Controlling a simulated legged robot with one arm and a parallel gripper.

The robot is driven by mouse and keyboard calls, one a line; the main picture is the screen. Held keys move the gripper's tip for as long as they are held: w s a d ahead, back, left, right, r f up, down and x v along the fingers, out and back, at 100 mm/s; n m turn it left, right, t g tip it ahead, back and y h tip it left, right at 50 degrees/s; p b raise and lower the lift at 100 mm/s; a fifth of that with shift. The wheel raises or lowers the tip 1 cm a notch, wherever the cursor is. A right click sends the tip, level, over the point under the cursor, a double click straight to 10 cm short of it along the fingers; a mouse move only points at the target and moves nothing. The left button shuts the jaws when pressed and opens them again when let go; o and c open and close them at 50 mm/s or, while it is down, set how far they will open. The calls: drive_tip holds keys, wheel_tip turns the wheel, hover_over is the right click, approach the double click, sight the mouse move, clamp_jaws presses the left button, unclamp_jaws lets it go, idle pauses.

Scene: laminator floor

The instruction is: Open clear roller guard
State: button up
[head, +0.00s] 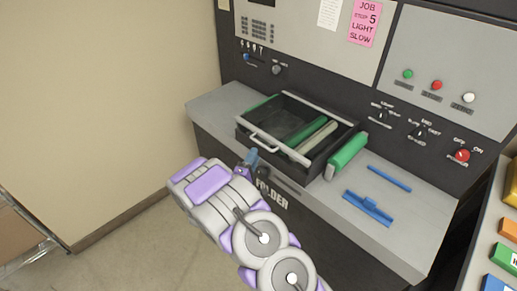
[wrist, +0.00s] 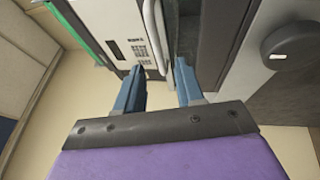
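The clear roller guard (head: 286,118) is a dark-framed, see-through cover over the rollers on the machine's counter, with a pale bar handle (head: 278,146) along its front edge. It looks lowered over the rollers. Green and pale rollers (head: 316,139) show inside the frame. My gripper (head: 251,157) is just in front of the guard, near the handle's left end; contact cannot be told. In the wrist view my gripper (wrist: 160,82) has its two blue fingers apart with a gap between them. A pale bar (wrist: 155,32) shows beyond the fingertips.
A green roller (head: 346,156) lies right of the guard. Blue tools (head: 368,207) lie on the grey counter (head: 400,234). The upright panel has buttons, knobs and a red power knob (head: 462,155). A pink note (head: 365,21) hangs above. Colored items stand at the right edge.

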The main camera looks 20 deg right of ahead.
drive_tip(key=shift+b+x, duration=0.45)
drive_tip(key=shift+x, duration=2.4)
clamp_jaws()
